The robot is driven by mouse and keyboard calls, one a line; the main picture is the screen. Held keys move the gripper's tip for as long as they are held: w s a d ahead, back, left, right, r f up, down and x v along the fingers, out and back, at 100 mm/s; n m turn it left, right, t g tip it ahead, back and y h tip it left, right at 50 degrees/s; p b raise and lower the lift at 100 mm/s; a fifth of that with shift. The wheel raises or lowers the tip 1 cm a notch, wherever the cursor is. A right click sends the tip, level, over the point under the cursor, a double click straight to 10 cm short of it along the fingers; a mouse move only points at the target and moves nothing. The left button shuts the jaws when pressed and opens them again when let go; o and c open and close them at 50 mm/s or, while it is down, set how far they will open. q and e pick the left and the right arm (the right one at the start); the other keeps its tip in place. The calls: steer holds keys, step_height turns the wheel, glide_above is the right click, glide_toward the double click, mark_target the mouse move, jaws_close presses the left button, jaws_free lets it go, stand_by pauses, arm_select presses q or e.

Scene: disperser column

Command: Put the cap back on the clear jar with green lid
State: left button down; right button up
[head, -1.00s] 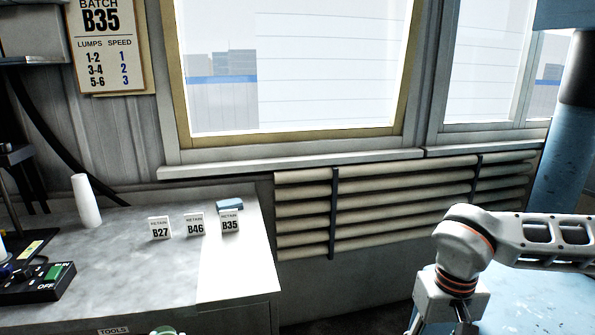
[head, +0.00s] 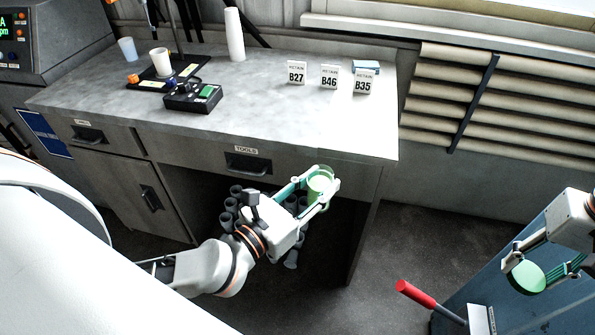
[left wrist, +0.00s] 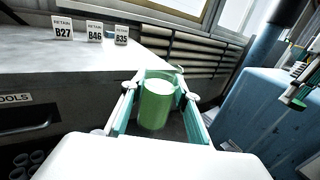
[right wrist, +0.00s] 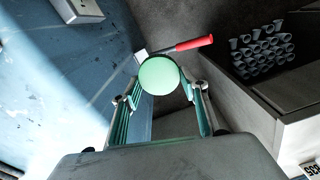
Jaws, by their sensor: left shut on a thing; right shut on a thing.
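My left gripper (head: 318,187) is shut on the clear jar (head: 319,185), which looks green inside and is held in the air in front of the bench's right end. The jar is upright between the fingers in the left wrist view (left wrist: 156,104). Its top shows no lid. My right gripper (head: 536,270) is shut on the round green lid (head: 528,277), at the right of the head view, well apart from the jar. The lid's flat face shows between the fingers in the right wrist view (right wrist: 159,76).
The grey bench (head: 240,118) bears retain cards (head: 330,77), a white cylinder (head: 234,35), a cup (head: 160,61) and a switch box (head: 193,97). A red-handled tool (head: 416,294) lies near the blue surface (head: 490,260) at right. Dark floor lies between bench and blue surface.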

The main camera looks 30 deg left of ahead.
arm_select(q)
steer(key=d+m+g+h, duration=0.3)
steer(key=d+h, duration=0.3)
steer(key=d, duration=0.5)
steer(key=shift+w+r+m+g+h, duration=0.15)
steer(key=shift+r+m+g+h, duration=0.2)
steer(key=shift+m, duration=0.55)
arm_select(e)
steer(key=w+a+r, duration=0.2)
steer(key=a+r, duration=0.2)
steer(key=a, duration=0.3)
steer(key=w+a+r, duration=0.3)
steer(key=a, duration=0.5)
steer(key=s+a+r, duration=0.1)
steer(key=a+r, duration=0.2)
steer(key=a, duration=0.5)
steer(key=s+a+r+n, duration=0.1)
steer(key=s+a+r, duration=0.1)
steer(key=a, duration=0.5)
steer(key=shift+s+a+r, duration=0.3)
steer(key=shift+a+r, duration=0.05)
steer(key=shift+r, duration=0.3)
steer(key=shift+f, duration=2)
steer(key=shift+f, duration=0.1)
